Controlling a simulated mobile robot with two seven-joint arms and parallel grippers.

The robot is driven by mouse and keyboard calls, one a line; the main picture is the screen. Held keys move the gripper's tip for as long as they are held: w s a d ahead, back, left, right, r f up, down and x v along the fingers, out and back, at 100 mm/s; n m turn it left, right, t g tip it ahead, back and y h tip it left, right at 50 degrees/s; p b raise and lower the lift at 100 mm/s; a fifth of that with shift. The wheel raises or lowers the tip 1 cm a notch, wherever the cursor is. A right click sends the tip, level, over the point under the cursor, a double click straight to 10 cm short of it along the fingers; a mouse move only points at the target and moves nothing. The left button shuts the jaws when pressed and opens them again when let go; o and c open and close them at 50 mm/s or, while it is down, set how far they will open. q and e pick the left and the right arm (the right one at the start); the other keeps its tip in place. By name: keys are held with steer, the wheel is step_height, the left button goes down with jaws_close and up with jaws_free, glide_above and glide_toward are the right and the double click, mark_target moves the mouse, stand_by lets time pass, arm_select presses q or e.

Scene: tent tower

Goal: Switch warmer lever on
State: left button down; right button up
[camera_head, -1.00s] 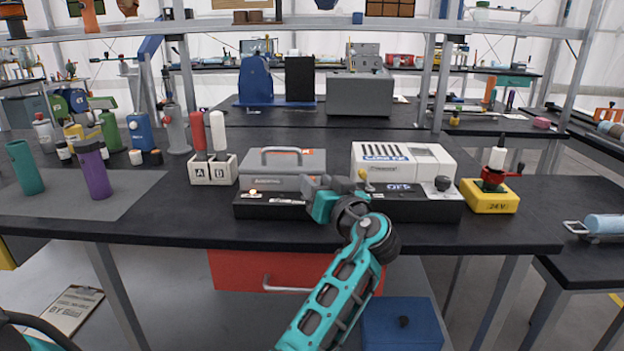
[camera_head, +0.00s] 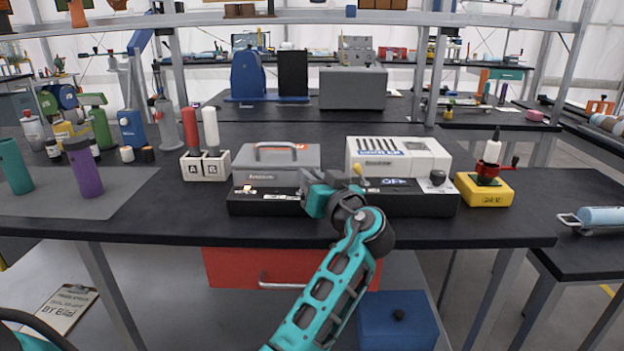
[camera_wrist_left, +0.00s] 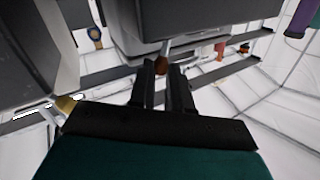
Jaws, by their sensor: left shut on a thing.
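The grey warmer box (camera_head: 275,160) with a handle on top stands on a black base (camera_head: 268,207). A small bright indicator (camera_head: 248,188) shows on the base's front left. My left gripper (camera_head: 312,181) is at the right end of this base and covers the lever in the head view. In the left wrist view, the two dark fingers (camera_wrist_left: 160,78) are closed around a lever with a brown knob (camera_wrist_left: 160,68). Which way the lever is tilted cannot be told. My right gripper is not in view.
A white box (camera_head: 398,153) stands on a black base with a yellow knob (camera_head: 359,182) and an OFF display, just right of my gripper. A yellow block (camera_head: 484,190) with a red crank is further right.

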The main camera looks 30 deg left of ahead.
arm_select(q)
steer(key=shift+w+d+f+m+b, duration=0.15)
steer(key=shift+f+m+b, duration=0.25)
steer(key=shift+b, duration=0.35)
steer(key=shift+d+m+y+b, duration=0.1)
steer(key=shift+m+y+b, duration=0.2)
steer(key=shift+y+b, duration=0.1)
steer(key=shift+d+r+m+t+b, duration=0.1)
steer(key=shift+m+t+b, duration=0.2)
steer(key=shift+m, duration=0.1)
steer(key=c, duration=1.1)
jaws_free()
steer(key=shift+w, duration=0.1)
